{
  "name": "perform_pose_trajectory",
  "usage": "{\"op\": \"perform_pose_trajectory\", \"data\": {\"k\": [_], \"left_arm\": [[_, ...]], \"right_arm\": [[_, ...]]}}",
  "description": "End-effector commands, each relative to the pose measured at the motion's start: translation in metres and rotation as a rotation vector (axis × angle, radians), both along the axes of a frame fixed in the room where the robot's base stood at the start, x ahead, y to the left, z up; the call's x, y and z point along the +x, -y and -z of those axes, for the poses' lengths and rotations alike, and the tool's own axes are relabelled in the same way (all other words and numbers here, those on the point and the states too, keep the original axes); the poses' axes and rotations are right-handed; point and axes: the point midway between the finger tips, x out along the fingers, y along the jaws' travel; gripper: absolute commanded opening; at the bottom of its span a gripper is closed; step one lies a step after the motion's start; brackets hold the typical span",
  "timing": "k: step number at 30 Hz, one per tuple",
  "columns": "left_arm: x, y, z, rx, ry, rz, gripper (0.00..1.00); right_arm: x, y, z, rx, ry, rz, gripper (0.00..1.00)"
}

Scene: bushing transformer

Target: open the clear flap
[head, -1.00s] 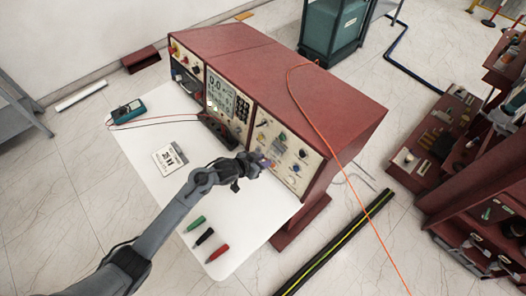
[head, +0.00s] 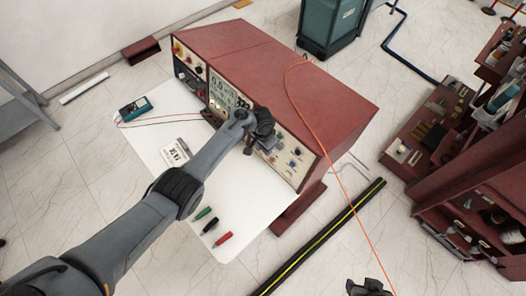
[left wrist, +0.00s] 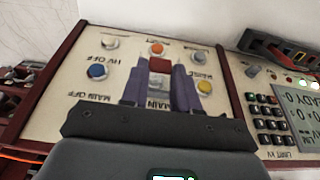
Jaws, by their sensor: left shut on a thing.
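My left gripper (head: 268,145) is at the control panel (head: 292,158) on the right end of the red console. In the left wrist view its two fingers (left wrist: 160,72) point at the panel near the "MAIN" label, with a small reddish piece (left wrist: 160,64) between their tips. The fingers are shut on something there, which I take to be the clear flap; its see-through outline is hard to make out. In the head view the arm and gripper hide this spot. A dark gripper part, likely my right gripper (head: 369,287), shows at the bottom edge, far from the console.
Round knobs and buttons (left wrist: 97,71) surround the fingers. The white tabletop (head: 245,215) holds red, black and green probes (head: 210,225), a meter (head: 134,108) and a card (head: 177,152). An orange cable (head: 325,130) crosses the console. A shelf unit (head: 470,170) stands right.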

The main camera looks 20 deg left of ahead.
Motion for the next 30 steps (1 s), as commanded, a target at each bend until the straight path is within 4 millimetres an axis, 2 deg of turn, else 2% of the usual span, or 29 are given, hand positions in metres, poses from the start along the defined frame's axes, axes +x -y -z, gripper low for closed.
{"op": "perform_pose_trajectory", "data": {"k": [1, 3, 10, 29, 30], "left_arm": [[0.003, 0.002, 0.003, 0.01, -0.023, 0.001, 0.0], [0.004, 0.003, 0.001, 0.025, -0.057, 0.001, 0.0], [0.008, 0.004, -0.004, 0.061, -0.135, 0.0, 0.0], [0.008, 0.004, -0.007, 0.079, -0.174, -0.002, 0.0], [0.008, 0.004, -0.007, 0.079, -0.174, -0.003, 0.31]], "right_arm": [[0.0, 0.0, 0.012, 0.001, -0.001, 0.001, 0.43], [0.0, -0.001, 0.019, 0.004, -0.002, 0.002, 0.43], [0.0, -0.002, 0.035, 0.008, -0.001, 0.005, 0.43], [0.0, 0.0, 0.041, 0.001, 0.0, 0.001, 0.43], [0.0, 0.0, 0.041, 0.0, 0.0, -0.001, 0.43]]}}
